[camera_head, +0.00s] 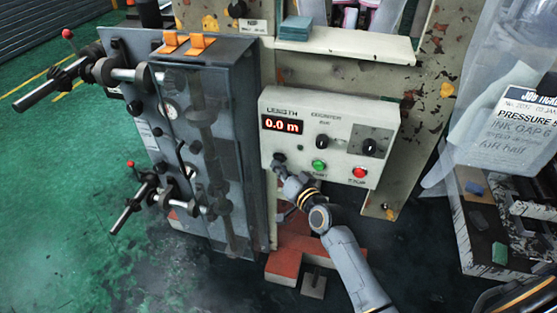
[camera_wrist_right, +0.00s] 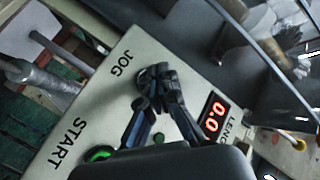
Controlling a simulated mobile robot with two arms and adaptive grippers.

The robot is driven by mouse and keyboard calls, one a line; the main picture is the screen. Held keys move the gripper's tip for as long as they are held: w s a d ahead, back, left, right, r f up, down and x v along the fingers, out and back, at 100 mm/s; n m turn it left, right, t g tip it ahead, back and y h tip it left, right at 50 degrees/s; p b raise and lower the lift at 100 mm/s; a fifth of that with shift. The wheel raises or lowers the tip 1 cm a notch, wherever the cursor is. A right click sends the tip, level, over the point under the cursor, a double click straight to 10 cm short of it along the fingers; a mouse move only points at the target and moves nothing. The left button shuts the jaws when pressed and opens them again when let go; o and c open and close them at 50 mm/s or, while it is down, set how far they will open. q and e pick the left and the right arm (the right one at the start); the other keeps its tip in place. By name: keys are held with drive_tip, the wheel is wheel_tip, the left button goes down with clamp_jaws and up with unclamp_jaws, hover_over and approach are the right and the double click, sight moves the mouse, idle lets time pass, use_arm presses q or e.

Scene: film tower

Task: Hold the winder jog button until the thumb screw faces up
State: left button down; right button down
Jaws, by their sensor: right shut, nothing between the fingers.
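The cream control panel (camera_head: 330,125) has a red display reading 0.0 m, a green button (camera_head: 320,165) and a red button (camera_head: 359,172). My right gripper (camera_head: 281,160) is shut and empty at the panel's lower left. In the right wrist view its fingertips (camera_wrist_right: 155,76) are together at the panel face beside the JOG label (camera_wrist_right: 121,63). They hide the jog button, so I cannot tell whether it is pressed. The winder (camera_head: 215,130) at left has two horizontal shafts with red-tipped levers. I cannot make out the thumb screw or its facing. My left gripper is not in view.
Black knobs (camera_head: 322,142) sit on the panel above the green button. A cream shelf (camera_head: 345,44) is above the panel. Orange-red blocks (camera_head: 283,268) lie on the floor below. Plastic-draped equipment stands at right. The green floor at left is mostly clear.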

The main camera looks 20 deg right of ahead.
drive_tip(key=shift+w+d, duration=0.3)
drive_tip(key=shift+w, duration=0.1)
idle(0.3)
drive_tip(key=shift+s, duration=0.1)
idle(5.9)
drive_tip(key=shift+s+a+p, duration=0.45)
drive_tip(key=shift+s+a, duration=0.1)
drive_tip(key=shift+s, duration=0.2)
drive_tip(key=shift+s+a+p, duration=0.65)
drive_tip(key=shift+s+a, duration=0.05)
drive_tip(key=shift+s, duration=0.35)
drive_tip(key=shift+s+a+p, duration=0.6)
drive_tip(key=shift+s+a, duration=0.1)
drive_tip(key=shift+s, duration=0.3)
